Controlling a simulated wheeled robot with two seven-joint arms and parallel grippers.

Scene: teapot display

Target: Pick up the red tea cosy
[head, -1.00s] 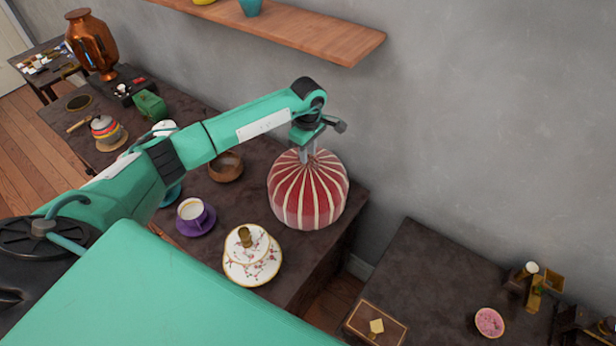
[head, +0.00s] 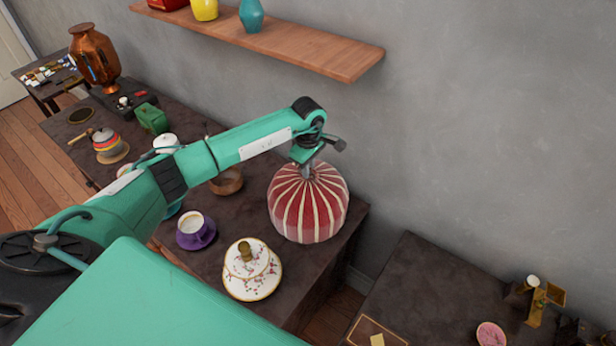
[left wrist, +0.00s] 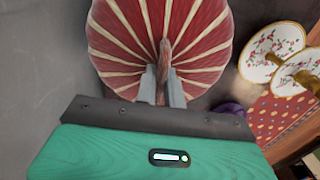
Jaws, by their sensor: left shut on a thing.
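The red tea cosy (head: 308,208) is a dome with cream stripes near the right end of the dark table. My left gripper (head: 306,170) is above it with its fingers down at the top of the cosy. In the left wrist view the cosy (left wrist: 120,50) fills the upper middle, and my left gripper (left wrist: 163,86) is shut on the narrow reddish-brown piece at its top. The cosy is upright; I cannot tell whether its base touches the table. My right gripper is not in view.
A white flowered lidded dish (head: 252,282) and a purple cup and saucer (head: 195,235) stand left of the cosy. A wooden bowl (head: 228,182) is partly behind my arm. A wooden shelf (head: 290,50) juts from the wall above. A second dark table (head: 430,270) stands at right.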

